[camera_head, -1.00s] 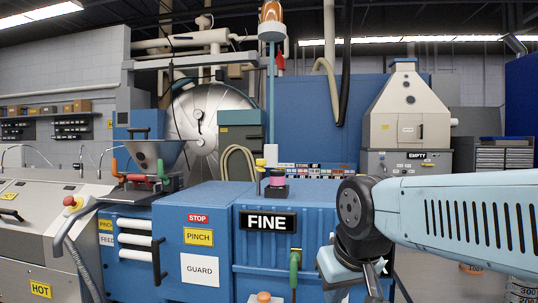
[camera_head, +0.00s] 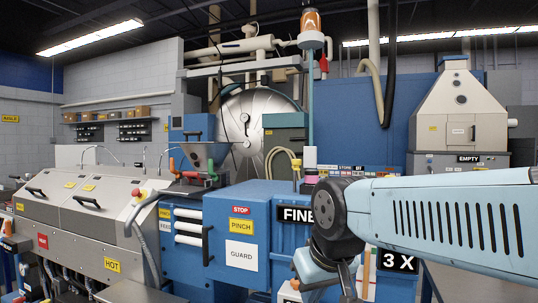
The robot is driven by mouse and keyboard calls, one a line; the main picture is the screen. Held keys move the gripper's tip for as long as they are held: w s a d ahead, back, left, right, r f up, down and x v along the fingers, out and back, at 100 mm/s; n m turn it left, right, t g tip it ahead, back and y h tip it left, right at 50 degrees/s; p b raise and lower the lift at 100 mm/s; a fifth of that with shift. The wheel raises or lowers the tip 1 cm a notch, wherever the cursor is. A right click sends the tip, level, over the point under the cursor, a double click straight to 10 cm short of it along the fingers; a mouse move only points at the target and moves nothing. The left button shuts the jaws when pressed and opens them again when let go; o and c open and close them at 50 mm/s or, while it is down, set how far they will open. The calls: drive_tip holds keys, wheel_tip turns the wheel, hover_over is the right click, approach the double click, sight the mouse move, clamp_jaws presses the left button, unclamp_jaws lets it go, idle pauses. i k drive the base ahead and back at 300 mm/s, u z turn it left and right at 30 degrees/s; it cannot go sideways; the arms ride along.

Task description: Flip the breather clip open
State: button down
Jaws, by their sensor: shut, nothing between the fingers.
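I cannot make out a breather clip anywhere in this view. My pale blue arm reaches in from the right, and its dark round joint hangs in front of the blue machine marked FINE (camera_head: 296,214). My gripper (camera_head: 347,284) points down at the bottom edge of the picture, partly cut off. It is shut and holds nothing that I can see. The arm hides part of the FINE machine.
A blue cabinet with a GUARD label (camera_head: 241,252) stands left of my gripper. A grey bench marked HOT (camera_head: 112,264) fills the left. A beige hopper unit marked EMPTY (camera_head: 466,130) stands at the back right. Pipes and a large metal drum (camera_head: 255,125) are behind.

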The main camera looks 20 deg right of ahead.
sight(295, 163)
drive_tip(key=z, duration=0.75)
drive_tip(key=i, duration=0.15)
drive_tip(key=u, duration=2.65)
drive_tip(key=k, duration=0.3)
drive_tip(key=z, duration=1.95)
drive_tip(key=k, duration=0.1)
drive_tip(key=z, duration=0.55)
drive_tip(key=i, duration=0.45)
drive_tip(key=z, duration=0.1)
